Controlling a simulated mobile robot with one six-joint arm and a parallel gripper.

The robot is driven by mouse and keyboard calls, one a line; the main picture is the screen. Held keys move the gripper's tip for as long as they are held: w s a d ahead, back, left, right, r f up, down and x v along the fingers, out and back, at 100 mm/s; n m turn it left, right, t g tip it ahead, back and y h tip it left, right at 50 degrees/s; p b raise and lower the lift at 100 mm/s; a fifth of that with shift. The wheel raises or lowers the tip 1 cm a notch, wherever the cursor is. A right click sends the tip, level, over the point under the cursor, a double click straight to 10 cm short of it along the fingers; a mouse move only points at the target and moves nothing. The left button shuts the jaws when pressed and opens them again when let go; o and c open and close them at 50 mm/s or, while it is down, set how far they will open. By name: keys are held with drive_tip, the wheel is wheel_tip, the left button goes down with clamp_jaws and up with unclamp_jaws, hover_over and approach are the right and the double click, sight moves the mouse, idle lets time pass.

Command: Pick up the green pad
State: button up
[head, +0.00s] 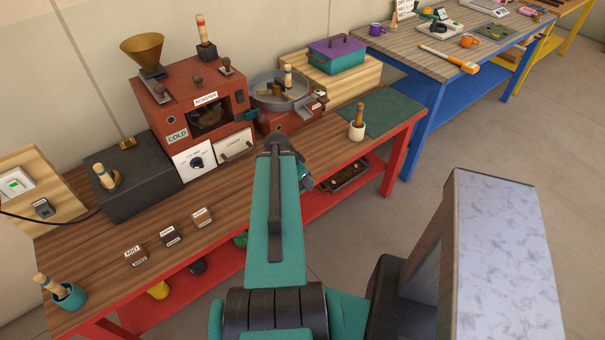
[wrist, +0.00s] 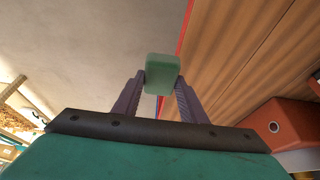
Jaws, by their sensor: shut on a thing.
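The green pad (wrist: 162,68) is a small pale green block with rounded corners. In the wrist view it sits between the two dark fingertips of my gripper (wrist: 160,84), which is shut on it. The pad sticks out past the fingertips and is held clear of the table, with floor behind it. In the head view my arm hides most of my gripper, and I cannot make out the pad there.
The wooden table (head: 100,230) with red legs carries a red roaster (head: 190,95), a round metal pan (head: 280,90) and several labelled small blocks. Open floor lies in front.

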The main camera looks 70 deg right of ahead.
drive_tip(key=shift+s+a+r+p, duration=0.2)
drive_tip(key=shift+a+r+p, duration=0.15)
drive_tip(key=shift+p, duration=0.9)
drive_tip(key=shift+s+a+p, duration=0.1)
drive_tip(key=shift+a+p, duration=0.1)
drive_tip(key=shift+p, duration=0.55)
drive_tip(key=shift+s+a+f+p, duration=0.15)
drive_tip(key=shift+a+p, duration=0.1)
drive_tip(key=shift+p, duration=0.55)
drive_tip(key=shift+a+f, duration=0.1)
drive_tip(key=shift+a, duration=0.05)
